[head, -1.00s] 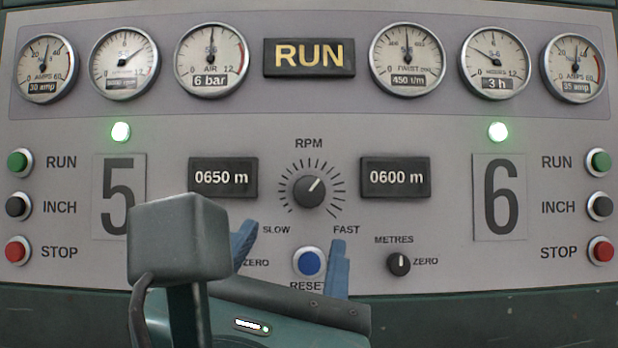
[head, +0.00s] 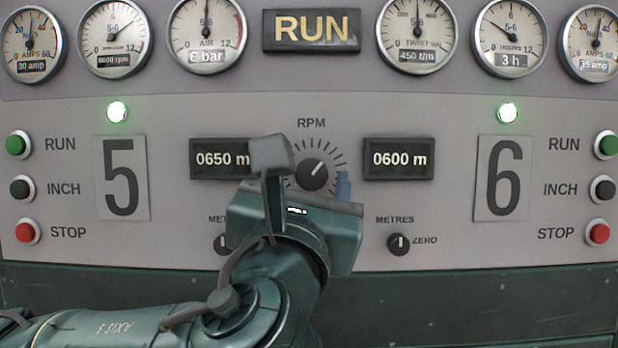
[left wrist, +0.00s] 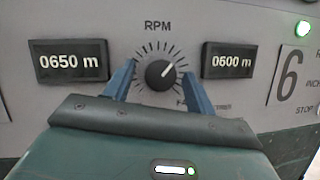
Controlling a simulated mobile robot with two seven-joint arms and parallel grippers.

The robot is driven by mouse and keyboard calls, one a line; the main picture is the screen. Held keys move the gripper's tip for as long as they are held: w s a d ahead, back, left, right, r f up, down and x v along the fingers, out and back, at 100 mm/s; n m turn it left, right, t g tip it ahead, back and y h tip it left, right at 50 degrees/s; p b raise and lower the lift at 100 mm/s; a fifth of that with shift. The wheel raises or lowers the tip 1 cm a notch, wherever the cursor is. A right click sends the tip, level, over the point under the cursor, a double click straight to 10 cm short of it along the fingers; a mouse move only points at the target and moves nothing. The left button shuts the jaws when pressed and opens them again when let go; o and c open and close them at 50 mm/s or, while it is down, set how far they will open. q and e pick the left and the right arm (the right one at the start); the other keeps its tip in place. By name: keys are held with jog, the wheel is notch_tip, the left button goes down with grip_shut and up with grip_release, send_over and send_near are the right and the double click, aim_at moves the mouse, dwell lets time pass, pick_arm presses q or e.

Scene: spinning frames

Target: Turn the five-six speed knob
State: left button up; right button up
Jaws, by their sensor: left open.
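The speed knob (head: 312,173) is a black round dial under the RPM label, with a white pointer line aimed up and to the right. It also shows in the left wrist view (left wrist: 161,74), between the two blue fingers. My left gripper (head: 308,182) is open in front of the panel, just below the knob in the head view. Its right blue finger shows beside the knob's lower right; the left finger is hidden behind my wrist camera. In the left wrist view the gripper's fingers (left wrist: 158,82) stand apart on either side of the knob. Contact cannot be told. My right gripper is not in view.
Displays reading 0650 m (head: 218,158) and 0600 m (head: 398,158) flank the knob. Small metres knobs (head: 398,244) sit below. Run, inch and stop buttons line both panel sides, including the left red stop button (head: 27,232). The blue reset button is hidden behind my arm.

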pick_arm(q)
jog(key=shift+c, duration=0.4)
jog(key=c, duration=0.9)
jog(key=n+b, duration=0.1)
jog(key=b, duration=0.1)
jog(key=shift+f+n+y+b, duration=0.35)
jog(key=shift+n+y, duration=0.05)
jog(key=shift+d+n+y+b, duration=0.1)
jog(key=shift+n+y+b, duration=0.3)
jog(key=shift+n+b, duration=0.2)
jog(key=shift+r+n+t+y+b, duration=0.1)
jog(key=shift+n+t+y+b, duration=0.2)
jog(key=shift+n+y+b, duration=0.25)
jog(key=shift+r+n, duration=0.1)
jog(key=shift+n, duration=0.35)
jog(key=shift+r+y, duration=0.2)
jog(key=shift+y, duration=0.05)
jog(key=o, duration=1)
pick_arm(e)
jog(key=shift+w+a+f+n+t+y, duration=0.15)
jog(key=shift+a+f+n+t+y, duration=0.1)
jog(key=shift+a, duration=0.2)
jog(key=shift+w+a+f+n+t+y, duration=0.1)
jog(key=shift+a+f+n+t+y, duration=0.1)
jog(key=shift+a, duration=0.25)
